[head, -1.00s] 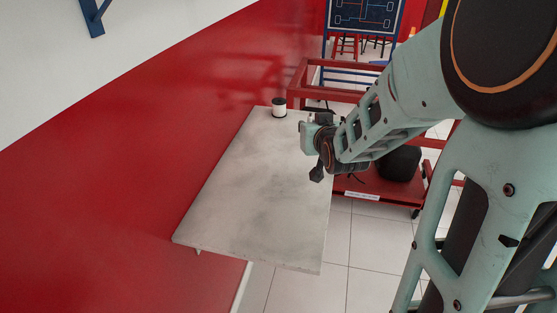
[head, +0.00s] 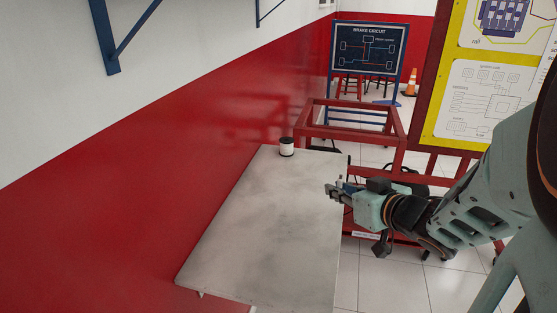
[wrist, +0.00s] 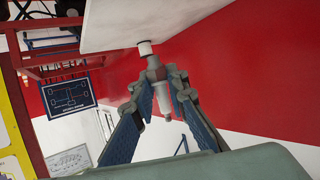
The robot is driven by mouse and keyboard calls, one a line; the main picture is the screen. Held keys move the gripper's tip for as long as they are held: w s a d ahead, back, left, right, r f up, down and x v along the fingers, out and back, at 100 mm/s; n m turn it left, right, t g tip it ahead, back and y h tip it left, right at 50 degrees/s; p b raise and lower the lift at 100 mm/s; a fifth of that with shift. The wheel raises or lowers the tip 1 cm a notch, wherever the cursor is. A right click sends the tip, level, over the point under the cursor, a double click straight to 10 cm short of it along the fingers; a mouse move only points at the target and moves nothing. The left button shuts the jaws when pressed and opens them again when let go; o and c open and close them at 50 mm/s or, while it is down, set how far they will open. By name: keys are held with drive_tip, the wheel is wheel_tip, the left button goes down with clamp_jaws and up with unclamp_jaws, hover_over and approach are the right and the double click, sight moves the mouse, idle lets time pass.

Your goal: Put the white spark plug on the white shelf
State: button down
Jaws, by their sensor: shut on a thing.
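The white shelf (head: 255,225) juts from the red wall and also shows upside down in the wrist view (wrist: 125,18). My gripper (head: 335,189) is at the shelf's right edge in the head view, pointing left. In the wrist view my gripper (wrist: 158,80) is shut on the white spark plug (wrist: 161,97), a slim pale piece with a reddish band, held between the two fingers. The plug is too small to make out clearly in the head view. I cannot tell its exact height above the shelf.
A small white can with dark ends (head: 287,147) stands at the shelf's far end. The rest of the shelf top is clear. A red frame (head: 350,135) stands behind it, and a yellow-edged board (head: 480,105) is at the right.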

drive_tip(key=f+b+x, duration=0.1)
drive_tip(key=b+x, duration=0.2)
drive_tip(key=x, duration=0.5)
drive_tip(key=b, duration=0.2)
hover_over(309, 209)
drive_tip(key=f, duration=0.4)
drive_tip(key=shift+s+d+f, duration=0.1)
drive_tip(key=shift+s+f, duration=0.15)
drive_tip(key=shift+s, duration=0.1)
drive_tip(key=f+b, duration=0.1)
drive_tip(key=f, duration=0.2)
drive_tip(key=shift+w+f+b, duration=0.15)
drive_tip(key=shift+w+b, duration=0.25)
drive_tip(key=shift+f, duration=0.3)
drive_tip(key=shift+f, duration=0.25)
drive_tip(key=c, duration=2)
unclamp_jaws()
drive_tip(key=shift+o, duration=0.5)
drive_tip(key=shift+r, duration=0.15)
